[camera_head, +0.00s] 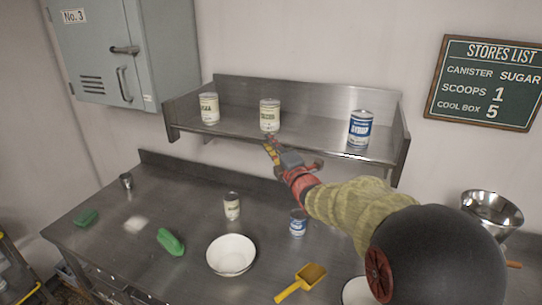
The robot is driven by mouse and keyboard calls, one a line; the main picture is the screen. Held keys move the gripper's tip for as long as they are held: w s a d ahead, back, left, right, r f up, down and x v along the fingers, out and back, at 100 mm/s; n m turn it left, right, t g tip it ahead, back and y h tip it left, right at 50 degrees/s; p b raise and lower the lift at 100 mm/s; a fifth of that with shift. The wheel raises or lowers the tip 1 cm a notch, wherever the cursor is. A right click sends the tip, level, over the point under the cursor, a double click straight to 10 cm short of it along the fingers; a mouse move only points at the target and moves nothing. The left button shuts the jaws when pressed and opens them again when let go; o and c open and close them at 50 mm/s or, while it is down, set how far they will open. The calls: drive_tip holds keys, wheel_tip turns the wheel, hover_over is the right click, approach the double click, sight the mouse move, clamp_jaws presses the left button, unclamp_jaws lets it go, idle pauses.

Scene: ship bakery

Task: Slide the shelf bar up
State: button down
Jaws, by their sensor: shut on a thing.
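A steel shelf (340,148) is fixed to the wall above the counter. The shelf bar (318,164) runs along its front, low against the front edge; much of it is hidden behind my gripper and arm. My gripper (270,143), red and yellow, reaches up from the lower right to the middle of the shelf front. It is shut on the bar, just below the middle cream can (270,114). The fingertips are small in the view, and the exact grip is hard to make out.
Another cream can (209,108) and a blue syrup can (360,129) stand on the shelf. The counter (110,232) below holds a small can (232,206), a blue can (298,222), a white bowl (231,255), a yellow scoop (302,282) and green items (170,242).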

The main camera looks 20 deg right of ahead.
wheel_tip(320, 180, up, 4)
drive_tip(key=shift+r, duration=0.2)
drive_tip(key=c, duration=1.9)
unclamp_jaws()
drive_tip(key=shift+o, duration=0.3)
drive_tip(key=shift+f, duration=0.1)
drive_tip(key=s+f, duration=0.1)
drive_tip(key=s, duration=1.1)
drive_tip(key=shift+f, duration=0.4)
